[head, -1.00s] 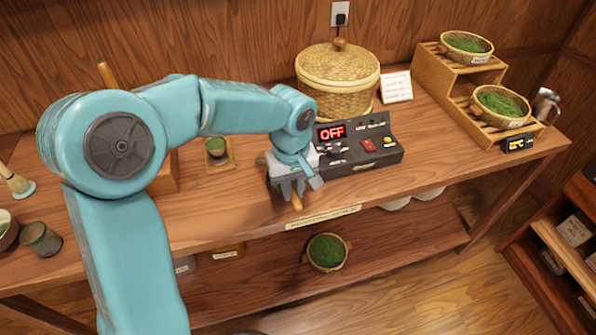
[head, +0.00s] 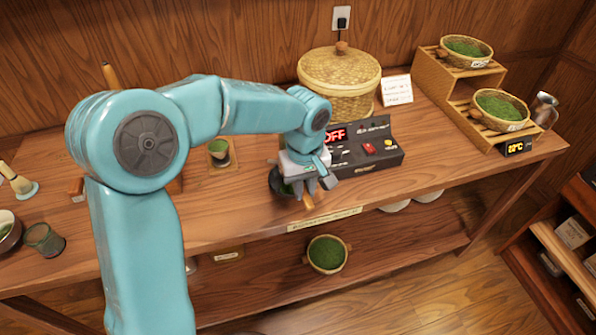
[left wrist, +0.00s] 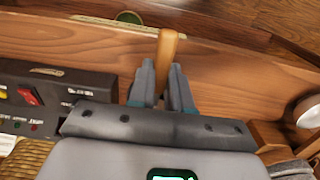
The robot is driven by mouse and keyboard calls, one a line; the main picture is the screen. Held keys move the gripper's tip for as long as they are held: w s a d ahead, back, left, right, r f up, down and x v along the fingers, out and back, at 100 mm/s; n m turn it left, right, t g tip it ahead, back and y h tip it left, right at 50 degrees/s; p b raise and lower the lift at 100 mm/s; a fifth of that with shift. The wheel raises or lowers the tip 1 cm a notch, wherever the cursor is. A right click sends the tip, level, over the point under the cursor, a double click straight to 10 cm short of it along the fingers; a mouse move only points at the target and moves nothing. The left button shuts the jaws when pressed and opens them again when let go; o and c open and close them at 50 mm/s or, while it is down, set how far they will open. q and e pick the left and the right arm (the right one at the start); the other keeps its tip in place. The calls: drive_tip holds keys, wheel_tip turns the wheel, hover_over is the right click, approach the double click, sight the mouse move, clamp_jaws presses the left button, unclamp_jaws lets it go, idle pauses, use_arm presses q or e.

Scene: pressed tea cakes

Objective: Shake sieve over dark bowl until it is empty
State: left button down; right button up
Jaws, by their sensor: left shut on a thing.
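My left gripper (head: 312,192) is shut on a light wooden handle (head: 308,202), low over the table front beside the black control box. The handle also shows between the two fingers in the left wrist view (left wrist: 167,52). What the handle belongs to is hidden by the gripper; I cannot make out the sieve's mesh or what is in it. A dark round bowl-like thing (head: 275,183) with a trace of green shows just left of the gripper, mostly covered by it. I cannot tell whether they touch. My right gripper is not in view.
The black control box (head: 370,153) reads OFF, with a lidded basket (head: 338,85) behind it. A stepped wooden stand (head: 470,95) holds green-filled baskets at the right. A small green cup (head: 218,150) stands left of the gripper. Another green-filled basket (head: 326,253) is on the lower shelf.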

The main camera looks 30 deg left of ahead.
sight(306, 189)
use_arm(q)
drive_tip(key=shift+w+d+r+p, duration=0.2)
drive_tip(key=shift+w+r+p, duration=0.15)
drive_tip(key=shift+r+p, duration=0.15)
drive_tip(key=r+p, duration=0.1)
drive_tip(key=r, duration=0.1)
drive_tip(key=shift+s+a+r+p, duration=0.15)
drive_tip(key=shift+s+r+p, duration=0.15)
drive_tip(key=shift+p, duration=0.05)
drive_tip(key=shift+w+r+p, duration=0.25)
drive_tip(key=shift+r+p, duration=0.3)
drive_tip(key=shift+r, duration=0.1)
drive_tip(key=shift+s, duration=0.1)
drive_tip(key=shift+s, duration=0.1)
